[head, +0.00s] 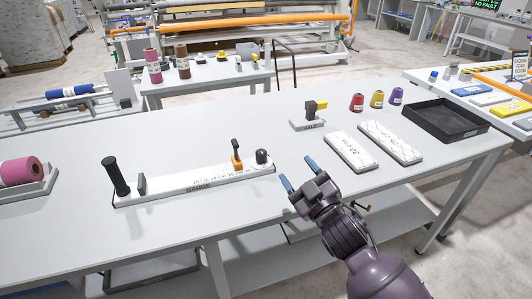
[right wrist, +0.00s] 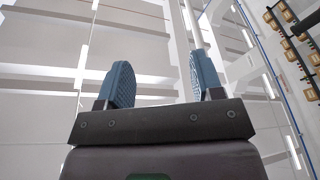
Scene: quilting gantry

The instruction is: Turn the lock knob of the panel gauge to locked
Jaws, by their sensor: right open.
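The panel gauge (head: 190,186) is a long white bar marked GAUGE, lying along the front of the grey table. A tall black handle (head: 116,176) and a short dark post (head: 141,185) stand at its left end. An orange slider piece with a dark top (head: 237,155) stands toward its right end. A dark round knob (head: 262,157) sits at the right end; I cannot tell its setting. My right gripper (head: 297,174) is open and empty, right of the gauge's right end and apart from it. Its blue fingers show in the right wrist view (right wrist: 158,82). My left gripper is not in view.
A block marked AXLE (head: 308,124), two white labelled pads (head: 350,152), several thread cones (head: 377,99) and a black tray (head: 446,120) stand behind and right of my right gripper. A pink roll (head: 20,172) lies at far left. The table behind the gauge is clear.

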